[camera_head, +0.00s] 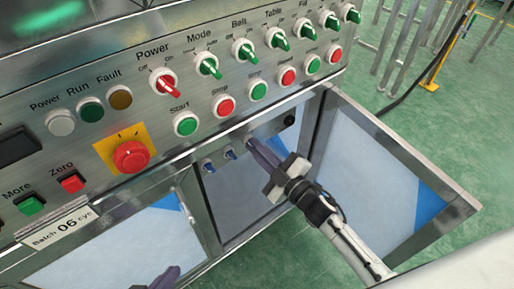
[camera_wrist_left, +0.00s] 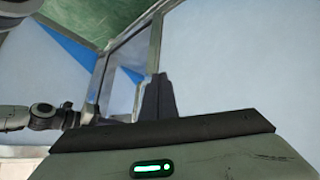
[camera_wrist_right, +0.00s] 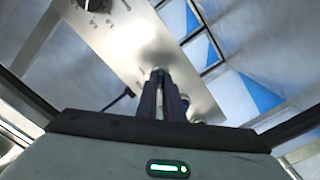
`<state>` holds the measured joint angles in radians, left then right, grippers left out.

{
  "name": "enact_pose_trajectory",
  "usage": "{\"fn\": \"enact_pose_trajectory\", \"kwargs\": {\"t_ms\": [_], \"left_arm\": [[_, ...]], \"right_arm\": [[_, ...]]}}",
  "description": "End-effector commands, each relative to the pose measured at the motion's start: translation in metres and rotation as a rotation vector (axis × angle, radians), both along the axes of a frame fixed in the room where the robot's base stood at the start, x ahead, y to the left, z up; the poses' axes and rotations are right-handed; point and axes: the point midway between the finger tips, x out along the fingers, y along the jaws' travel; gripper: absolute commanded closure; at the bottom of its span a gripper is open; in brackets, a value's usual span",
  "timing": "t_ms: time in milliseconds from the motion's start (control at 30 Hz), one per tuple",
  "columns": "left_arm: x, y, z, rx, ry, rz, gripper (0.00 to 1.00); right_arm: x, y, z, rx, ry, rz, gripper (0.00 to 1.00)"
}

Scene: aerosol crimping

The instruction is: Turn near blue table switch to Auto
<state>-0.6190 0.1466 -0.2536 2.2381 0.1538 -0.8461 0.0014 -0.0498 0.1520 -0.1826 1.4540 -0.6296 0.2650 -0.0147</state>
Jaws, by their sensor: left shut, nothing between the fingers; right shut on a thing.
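A narrow metal panel (camera_head: 262,137) below the main console carries a row of small blue switches. Two of them show to the left of my right gripper, the first blue switch (camera_head: 208,166) and the second blue switch (camera_head: 231,154). My right gripper (camera_head: 253,146) is shut at the right end of this row, on a blue switch that its fingers hide. In the right wrist view, the closed fingers (camera_wrist_right: 163,78) reach the panel face (camera_wrist_right: 135,45). The switch's setting cannot be read. My left gripper (camera_head: 166,277) is shut and empty at the bottom of the head view.
Above is the main console with a red Power switch (camera_head: 167,84), green selector switches and round push buttons. A red emergency button (camera_head: 131,156) sits on a yellow plate. A black knob (camera_head: 290,120) is right of my right gripper. Metal-framed panels (camera_head: 375,175) flank the arm.

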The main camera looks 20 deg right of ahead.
Motion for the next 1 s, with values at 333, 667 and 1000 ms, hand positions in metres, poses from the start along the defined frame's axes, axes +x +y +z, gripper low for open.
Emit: {"fn": "enact_pose_trajectory", "kwargs": {"t_ms": [333, 667, 1000], "left_arm": [[0.0005, -0.0007, 0.0020, -0.001, -0.004, -0.001, 1.00], [0.0002, -0.0008, 0.0019, 0.000, -0.004, -0.003, 1.00], [-0.0006, 0.0004, 0.0016, 0.005, -0.003, -0.008, 1.00]], "right_arm": [[-0.0002, 0.0002, 0.0002, -0.033, -0.013, 0.001, 1.00], [-0.0002, 0.0002, 0.0002, -0.033, -0.013, 0.001, 0.79], [-0.0012, -0.0004, 0.0001, -0.030, -0.011, 0.000, 0.74]]}}
